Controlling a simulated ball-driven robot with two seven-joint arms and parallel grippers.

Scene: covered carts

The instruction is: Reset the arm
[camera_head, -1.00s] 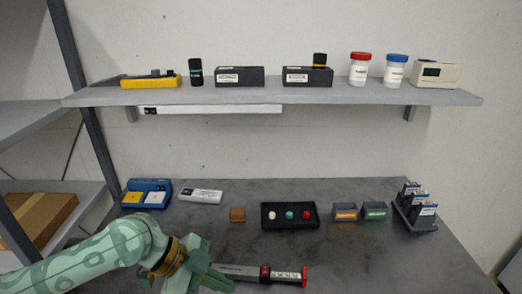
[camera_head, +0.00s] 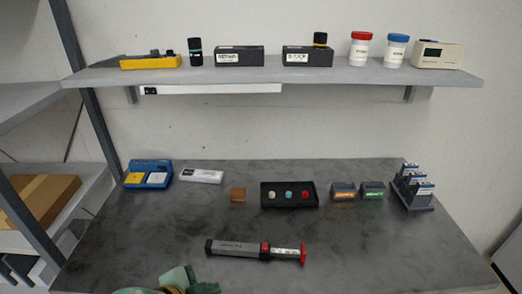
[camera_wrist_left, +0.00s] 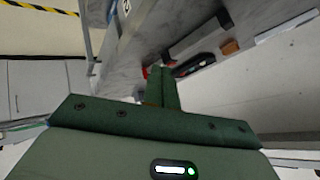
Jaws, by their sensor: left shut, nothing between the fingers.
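My left gripper (camera_wrist_left: 162,88) shows in the left wrist view with its green fingers together and nothing between them. In the head view only a small green part of my left arm (camera_head: 178,280) shows at the bottom edge, in front of the table. My right gripper is in neither view.
The grey table (camera_head: 350,245) holds a dark tool with a red end (camera_head: 257,250), a black tray (camera_head: 290,206), a brown block (camera_head: 238,194), a blue device (camera_head: 148,175) and a dark rack (camera_head: 413,188). A loaded shelf (camera_head: 270,77) hangs above. The front right of the table is clear.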

